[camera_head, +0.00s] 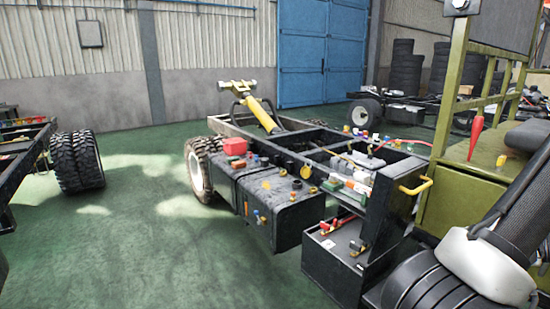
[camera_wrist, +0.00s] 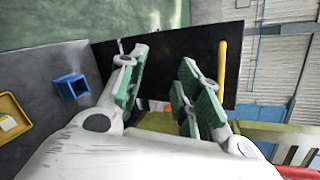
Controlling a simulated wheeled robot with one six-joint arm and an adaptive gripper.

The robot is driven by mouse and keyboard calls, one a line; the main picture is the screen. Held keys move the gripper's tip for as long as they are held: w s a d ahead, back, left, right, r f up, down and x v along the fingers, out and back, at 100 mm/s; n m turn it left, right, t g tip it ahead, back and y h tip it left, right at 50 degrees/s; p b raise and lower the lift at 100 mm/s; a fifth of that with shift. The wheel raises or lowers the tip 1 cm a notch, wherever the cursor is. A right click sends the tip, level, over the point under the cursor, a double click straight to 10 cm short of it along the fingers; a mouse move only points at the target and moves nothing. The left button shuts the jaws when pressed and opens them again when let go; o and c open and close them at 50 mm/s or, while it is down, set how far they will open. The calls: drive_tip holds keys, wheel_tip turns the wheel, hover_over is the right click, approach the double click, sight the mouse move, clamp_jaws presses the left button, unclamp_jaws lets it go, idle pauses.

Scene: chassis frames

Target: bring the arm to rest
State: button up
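My arm (camera_head: 490,265) shows as black and white links at the lower right of the head view, beside the olive-green frame. Its gripper end is not visible there. In the wrist view my gripper (camera_wrist: 162,82) has its two green-padded fingers spread apart. I see nothing held between them.
A truck chassis (camera_head: 310,150) with many small parts on it stands mid-view. A yellow handle (camera_head: 415,187) juts from its near end and also shows in the wrist view (camera_wrist: 222,63). A blue bin (camera_wrist: 72,87) and yellow tray (camera_wrist: 12,118) sit left. Green floor (camera_head: 140,240) is open at left.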

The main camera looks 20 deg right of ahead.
drive_tip(key=s+a+r+n+g+h, duration=0.25)
drive_tip(key=a+r+n+g, duration=0.35)
drive_tip(key=a+g, duration=0.55)
drive_tip(key=w+a+r+n+t+h, duration=0.2)
drive_tip(key=a+r+n, duration=0.4)
drive_tip(key=a, duration=0.1)
drive_tip(key=w+a+r+n+t+h, duration=0.1)
drive_tip(key=a+r+n+t+h, duration=0.1)
drive_tip(key=a+r+n, duration=0.3)
drive_tip(key=a+r, duration=0.1)
drive_tip(key=a, duration=0.2)
drive_tip(key=shift+w+n, duration=0.35)
drive_tip(key=shift+n, duration=0.05)
drive_tip(key=shift+a, duration=0.1)
idle(1.1)
